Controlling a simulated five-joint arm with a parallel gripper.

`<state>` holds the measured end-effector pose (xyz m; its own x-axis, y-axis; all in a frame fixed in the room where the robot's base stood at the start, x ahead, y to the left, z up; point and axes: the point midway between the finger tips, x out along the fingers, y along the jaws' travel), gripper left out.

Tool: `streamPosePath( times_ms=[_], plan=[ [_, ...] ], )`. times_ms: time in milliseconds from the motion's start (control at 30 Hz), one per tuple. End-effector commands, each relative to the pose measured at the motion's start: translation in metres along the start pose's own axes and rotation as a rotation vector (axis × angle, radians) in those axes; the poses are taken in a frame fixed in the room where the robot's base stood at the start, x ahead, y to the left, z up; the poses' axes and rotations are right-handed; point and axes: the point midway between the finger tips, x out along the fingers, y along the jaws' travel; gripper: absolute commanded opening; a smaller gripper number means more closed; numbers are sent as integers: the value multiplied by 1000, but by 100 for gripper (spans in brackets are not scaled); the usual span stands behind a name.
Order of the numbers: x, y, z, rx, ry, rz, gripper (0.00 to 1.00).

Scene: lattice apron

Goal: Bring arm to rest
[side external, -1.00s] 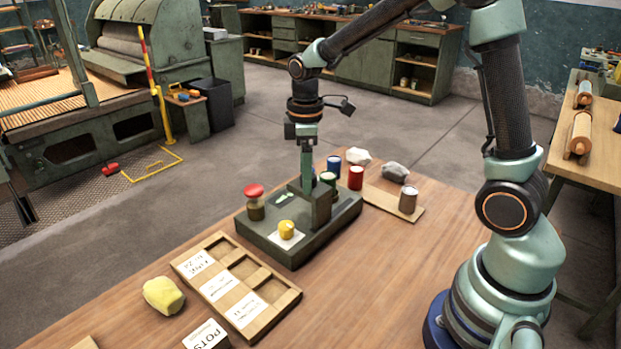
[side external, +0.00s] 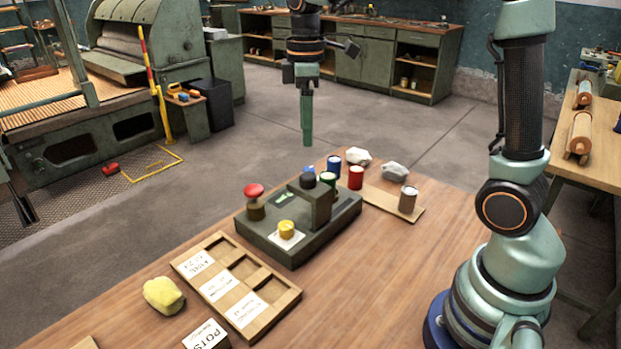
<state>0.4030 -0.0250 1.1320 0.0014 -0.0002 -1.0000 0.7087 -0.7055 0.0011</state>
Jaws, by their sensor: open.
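My gripper (side external: 307,140) points straight down and hangs in the air well above the dark green control box (side external: 290,250). It holds nothing that I can see. Its fingers line up one behind the other from this side, so the gap between them does not show. The upper part of my arm runs out of the top of the picture.
A wooden compartment tray (side external: 285,302) with paper labels lies in front of the box. A yellow lump (side external: 163,295) is to its left. Blue, green and red pots (side external: 356,178) and pale lumps stand behind the box. A brown pot (side external: 408,199) stands on a board.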

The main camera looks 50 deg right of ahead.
Motion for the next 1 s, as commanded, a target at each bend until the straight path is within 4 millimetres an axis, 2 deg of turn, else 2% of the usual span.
streamPosePath(
  times_ms=[167,567,767,1000],
  plan=[
    [-12,0,0,-1,0,0,77],
    [-15,-2,1,13,6,7,77],
    [-24,-24,14,151,74,70,77],
    [-25,-61,38,423,228,156,77]
  ],
)
